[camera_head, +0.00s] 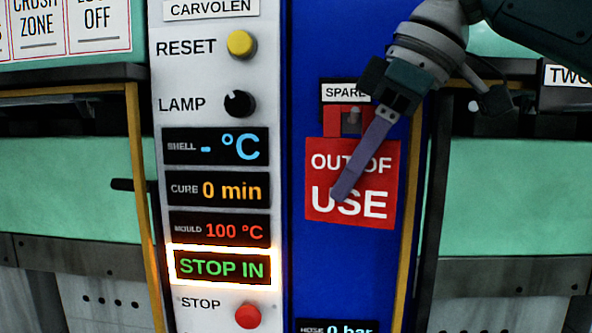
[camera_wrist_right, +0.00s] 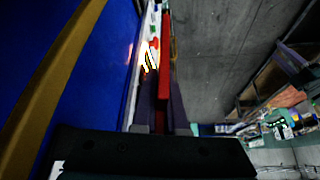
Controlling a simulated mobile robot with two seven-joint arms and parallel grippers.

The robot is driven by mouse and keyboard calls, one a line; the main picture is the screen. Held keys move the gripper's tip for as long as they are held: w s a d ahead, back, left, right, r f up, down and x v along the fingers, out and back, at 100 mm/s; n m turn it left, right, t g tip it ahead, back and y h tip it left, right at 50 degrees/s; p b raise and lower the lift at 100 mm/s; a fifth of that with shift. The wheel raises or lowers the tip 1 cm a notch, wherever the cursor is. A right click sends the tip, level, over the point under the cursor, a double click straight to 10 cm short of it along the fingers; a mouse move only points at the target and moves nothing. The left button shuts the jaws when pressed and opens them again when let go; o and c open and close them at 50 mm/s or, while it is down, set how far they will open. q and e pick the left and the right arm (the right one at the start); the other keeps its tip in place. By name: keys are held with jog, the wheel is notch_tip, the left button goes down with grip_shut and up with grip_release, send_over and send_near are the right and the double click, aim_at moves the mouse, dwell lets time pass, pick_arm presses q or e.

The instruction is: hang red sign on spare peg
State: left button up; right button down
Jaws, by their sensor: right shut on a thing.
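The red sign (camera_head: 328,205) reads OUT OF USE and has a red loop at its top. It is upright in front of the blue panel, below the SPARE label (camera_head: 341,93). My right gripper (camera_head: 345,192) is shut on the sign, one finger across its front face. In the right wrist view the sign (camera_wrist_right: 166,60) shows edge-on between the two fingers. The spare peg (camera_head: 352,117) shows inside the loop's opening; I cannot tell whether it passes through the loop or is behind it. My left gripper is not in view.
A grey control panel (camera_head: 205,80) with a yellow reset button, lamp knob, displays and red stop button stands left of the blue panel (camera_head: 305,270). Presses with green parts (camera_head: 510,185) flank both sides.

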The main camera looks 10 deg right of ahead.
dwell(0.4)
jog(key=c, duration=0.9)
grip_release()
